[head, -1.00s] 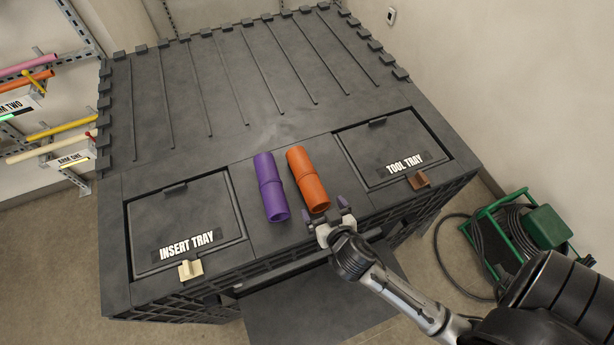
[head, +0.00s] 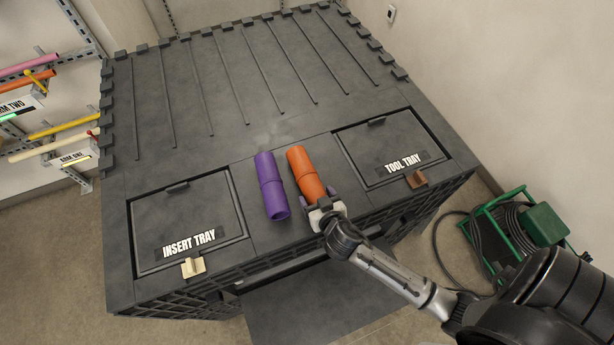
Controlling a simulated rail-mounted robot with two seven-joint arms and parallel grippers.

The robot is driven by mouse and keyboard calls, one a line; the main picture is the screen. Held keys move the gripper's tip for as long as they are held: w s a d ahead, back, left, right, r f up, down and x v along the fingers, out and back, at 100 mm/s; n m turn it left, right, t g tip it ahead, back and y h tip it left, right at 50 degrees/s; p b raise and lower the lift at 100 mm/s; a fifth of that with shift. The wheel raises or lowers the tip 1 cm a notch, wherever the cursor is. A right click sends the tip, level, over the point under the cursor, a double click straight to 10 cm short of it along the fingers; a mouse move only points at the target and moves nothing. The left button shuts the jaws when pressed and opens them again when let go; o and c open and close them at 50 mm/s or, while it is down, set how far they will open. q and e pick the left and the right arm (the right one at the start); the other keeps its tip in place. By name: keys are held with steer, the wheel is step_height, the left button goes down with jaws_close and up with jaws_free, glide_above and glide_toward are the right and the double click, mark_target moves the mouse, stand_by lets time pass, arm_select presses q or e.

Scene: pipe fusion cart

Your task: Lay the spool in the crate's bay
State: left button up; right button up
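The gripper hides that end, and I cannot tell whether the fingers press on the tube. The purple tube is apart from the gripper. My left gripper is not in view.
The insert tray lid (head: 187,220) is shut at left, with a cream latch (head: 193,267). The tool tray lid (head: 390,145) is shut at right, with a brown latch (head: 416,180). The ribbed back of the crate is clear. A green-framed cable reel (head: 515,230) stands on the floor at right.

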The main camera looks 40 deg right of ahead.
steer(key=c, duration=0.7)
